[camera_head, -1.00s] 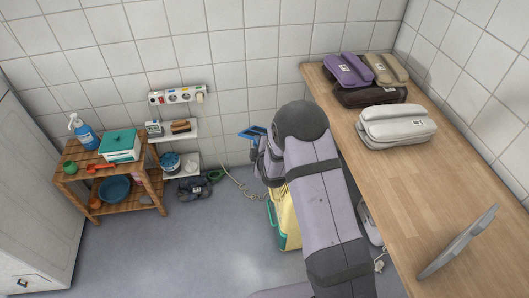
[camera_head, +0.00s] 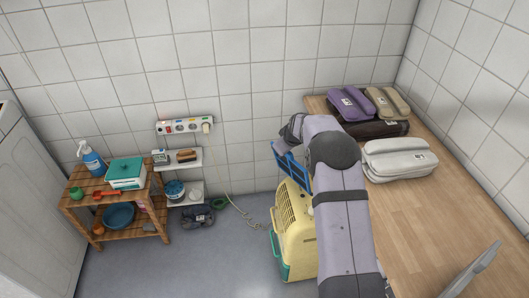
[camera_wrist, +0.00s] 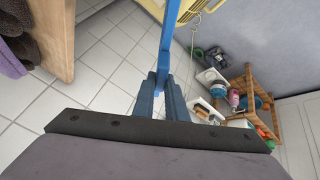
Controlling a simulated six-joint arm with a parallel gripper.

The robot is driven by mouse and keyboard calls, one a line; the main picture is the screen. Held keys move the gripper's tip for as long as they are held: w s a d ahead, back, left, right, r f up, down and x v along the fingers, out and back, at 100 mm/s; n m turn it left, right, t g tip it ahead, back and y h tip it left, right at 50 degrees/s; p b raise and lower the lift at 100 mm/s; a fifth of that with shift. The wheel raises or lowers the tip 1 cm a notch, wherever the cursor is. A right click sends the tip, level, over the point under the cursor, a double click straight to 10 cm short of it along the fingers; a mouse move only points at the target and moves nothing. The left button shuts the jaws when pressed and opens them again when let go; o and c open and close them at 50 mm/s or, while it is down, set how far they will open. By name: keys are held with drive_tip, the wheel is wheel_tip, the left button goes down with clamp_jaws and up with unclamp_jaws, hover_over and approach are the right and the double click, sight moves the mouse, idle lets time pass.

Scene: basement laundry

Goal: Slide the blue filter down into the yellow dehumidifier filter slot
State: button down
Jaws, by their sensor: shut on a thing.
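The blue filter (camera_head: 292,172) is a flat blue frame with openings. It hangs tilted just above the top of the yellow dehumidifier (camera_head: 298,235), which stands on the floor with a teal edge on its left. In the wrist view the filter (camera_wrist: 167,40) shows nearly edge-on. My gripper (camera_wrist: 162,84) is shut on its near end. Part of the dehumidifier (camera_wrist: 155,8) shows at the top of the wrist view, beyond the filter. The slot is not clearly seen, and I cannot tell whether the filter touches the housing. In the head view my arm hides most of my gripper.
A wooden worktop (camera_head: 430,220) with several pouches runs along the right. A low wooden shelf unit (camera_head: 115,205) with bottles and boxes stands left. A power strip (camera_head: 184,127) is on the wall, and a cord (camera_head: 235,205) hangs down left of the dehumidifier. Floor between is mostly clear.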

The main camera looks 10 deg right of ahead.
drive_tip(key=s+d+r+m+p, duration=0.2)
drive_tip(key=s+d+m, duration=0.1)
drive_tip(key=d, duration=0.4)
drive_tip(key=s+d+r+m+p, duration=0.2)
drive_tip(key=s+d+m, duration=0.1)
drive_tip(key=d, duration=0.4)
drive_tip(key=shift+d+r+g+p, duration=0.3)
drive_tip(key=shift+r+g+p, duration=0.05)
drive_tip(key=shift+r+g, duration=0.05)
drive_tip(key=shift+r, duration=0.1)
drive_tip(key=shift+b, duration=0.3)
drive_tip(key=shift+f+b, duration=2.35)
drive_tip(key=shift+f, duration=0.5)
drive_tip(key=shift+b, duration=0.5)
